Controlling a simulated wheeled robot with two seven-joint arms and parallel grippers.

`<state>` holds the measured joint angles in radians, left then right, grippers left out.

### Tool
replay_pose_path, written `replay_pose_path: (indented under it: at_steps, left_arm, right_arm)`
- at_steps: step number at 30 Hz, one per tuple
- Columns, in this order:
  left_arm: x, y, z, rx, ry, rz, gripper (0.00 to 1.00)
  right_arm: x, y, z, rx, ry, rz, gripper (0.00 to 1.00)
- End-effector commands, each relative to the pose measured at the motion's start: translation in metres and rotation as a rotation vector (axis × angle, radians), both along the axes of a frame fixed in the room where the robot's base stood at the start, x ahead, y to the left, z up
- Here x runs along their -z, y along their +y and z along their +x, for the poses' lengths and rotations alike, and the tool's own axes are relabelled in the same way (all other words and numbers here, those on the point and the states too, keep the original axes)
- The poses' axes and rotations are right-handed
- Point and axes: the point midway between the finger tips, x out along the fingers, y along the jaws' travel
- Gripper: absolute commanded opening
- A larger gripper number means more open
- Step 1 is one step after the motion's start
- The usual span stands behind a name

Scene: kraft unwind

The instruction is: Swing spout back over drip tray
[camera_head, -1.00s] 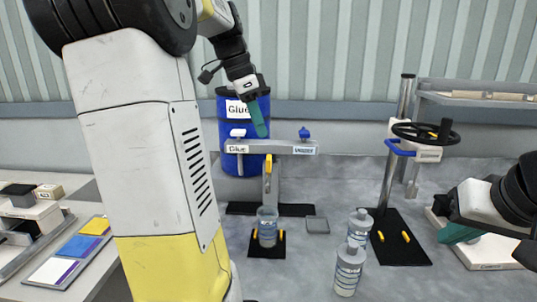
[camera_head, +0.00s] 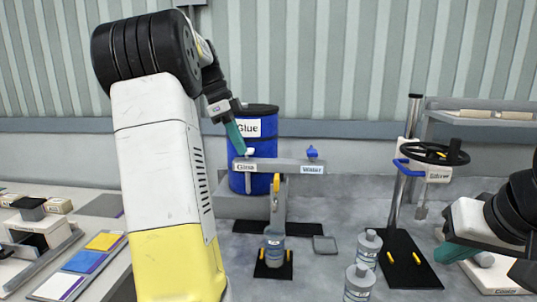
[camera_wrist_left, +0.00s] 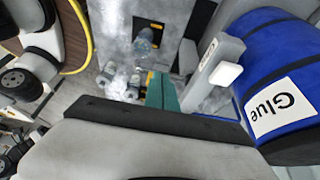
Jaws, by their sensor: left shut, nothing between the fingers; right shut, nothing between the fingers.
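The grey dispenser bar (camera_head: 270,166) is labelled Glue and Water, with a white tap (camera_head: 248,153) and a blue tap (camera_head: 312,153). A yellow-tipped spout (camera_head: 276,184) points down at its middle, above a grey bottle (camera_head: 274,248) on a black base. A small grey square (camera_head: 325,245), perhaps the drip tray, lies to the right. My left gripper (camera_head: 238,146) is shut and empty, its fingertips close beside the white tap; contact is unclear. In the left wrist view its teal fingers (camera_wrist_left: 162,92) are together, left of the white tap (camera_wrist_left: 226,74). My right gripper (camera_head: 450,252) is shut and empty at right.
A blue Glue drum (camera_head: 268,125) stands behind the bar. Two grey bottles (camera_head: 368,247) stand right of the spout. A post with a black handwheel (camera_head: 434,153) is farther right. Colored cards (camera_head: 83,260) lie on the left bench.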

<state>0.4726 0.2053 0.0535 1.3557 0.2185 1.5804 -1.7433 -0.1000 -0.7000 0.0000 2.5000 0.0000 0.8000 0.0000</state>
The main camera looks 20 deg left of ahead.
Motion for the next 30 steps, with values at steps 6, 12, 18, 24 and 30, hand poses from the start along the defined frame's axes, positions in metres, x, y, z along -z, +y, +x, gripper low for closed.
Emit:
replay_pose_path:
  at_steps: [6,12,18,24,30]
  left_arm:
    - [0.042,-0.017,0.003,0.002,0.004,-0.002,0.00]
    - [0.081,-0.032,0.007,0.000,0.003,-0.001,0.00]
    - [0.079,-0.060,0.015,0.003,-0.001,0.000,0.00]
    - [0.079,-0.069,0.018,0.000,0.000,0.000,0.00]
    - [0.079,-0.069,0.018,0.000,0.000,0.001,0.00]
  right_arm:
    - [0.000,0.000,0.000,0.000,0.000,0.000,0.00]
    - [0.000,0.000,0.000,0.000,0.000,0.000,0.00]
    - [0.000,0.000,0.000,0.000,0.000,0.000,0.00]
    - [0.000,0.000,0.000,0.000,0.000,0.000,0.00]
    - [0.000,0.000,0.000,0.000,0.000,0.000,0.00]
